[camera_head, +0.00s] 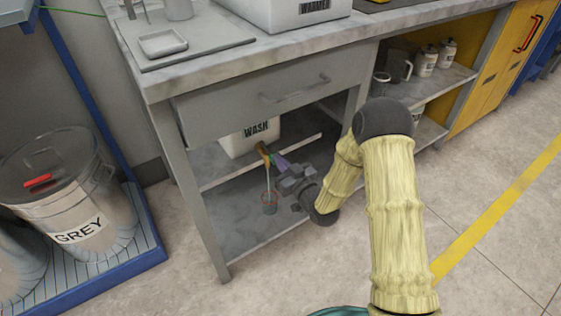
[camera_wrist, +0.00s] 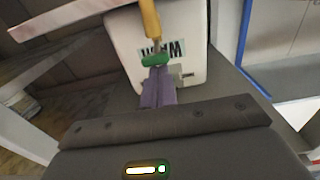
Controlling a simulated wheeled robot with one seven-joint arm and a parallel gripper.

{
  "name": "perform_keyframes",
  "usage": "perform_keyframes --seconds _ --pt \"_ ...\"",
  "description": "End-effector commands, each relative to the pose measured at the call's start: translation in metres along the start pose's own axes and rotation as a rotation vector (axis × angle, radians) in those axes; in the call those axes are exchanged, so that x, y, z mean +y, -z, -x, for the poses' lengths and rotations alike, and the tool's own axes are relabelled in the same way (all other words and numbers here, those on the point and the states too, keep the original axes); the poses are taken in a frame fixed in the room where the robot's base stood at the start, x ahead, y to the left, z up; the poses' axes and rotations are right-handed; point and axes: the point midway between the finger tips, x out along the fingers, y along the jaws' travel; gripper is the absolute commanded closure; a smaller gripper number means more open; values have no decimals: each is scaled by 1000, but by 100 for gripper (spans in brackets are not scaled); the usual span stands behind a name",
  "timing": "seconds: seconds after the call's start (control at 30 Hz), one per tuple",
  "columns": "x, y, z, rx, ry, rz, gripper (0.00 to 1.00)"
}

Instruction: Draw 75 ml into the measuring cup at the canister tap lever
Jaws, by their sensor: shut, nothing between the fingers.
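The white canister labelled WASH (camera_head: 236,142) sits on the shelf under the drawer; its label reads upside down in the wrist view (camera_wrist: 190,78). Its yellow-brown tap (camera_head: 263,150) points out over the shelf edge; it also shows in the wrist view (camera_wrist: 150,20). A green lever piece (camera_wrist: 156,60) is on the tap. The clear measuring cup (camera_head: 269,203) stands below the tap, and a thin pale stream runs down toward it. The level in it is too small to read. My gripper (camera_head: 275,160) is shut and empty, its purple fingertips (camera_wrist: 158,72) at the lever, apparently touching.
The bench drawer (camera_head: 250,100) and worktop hang above my gripper. A bench leg (camera_head: 192,195) stands at left. The GREY bin (camera_head: 75,215) stands on a blue-edged platform further left. Bottles and a jug (camera_head: 399,66) stand on right shelves. The floor in front is clear.

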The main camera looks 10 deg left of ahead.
Motion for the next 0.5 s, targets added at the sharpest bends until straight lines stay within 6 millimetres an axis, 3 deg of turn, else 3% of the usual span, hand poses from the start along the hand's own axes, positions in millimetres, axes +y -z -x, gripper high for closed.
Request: perform_keyframes --seconds 0.3,0.5 --pt "0 1 1 -2 -1 0 100" --pt "0 20 4 -1 0 0 100"
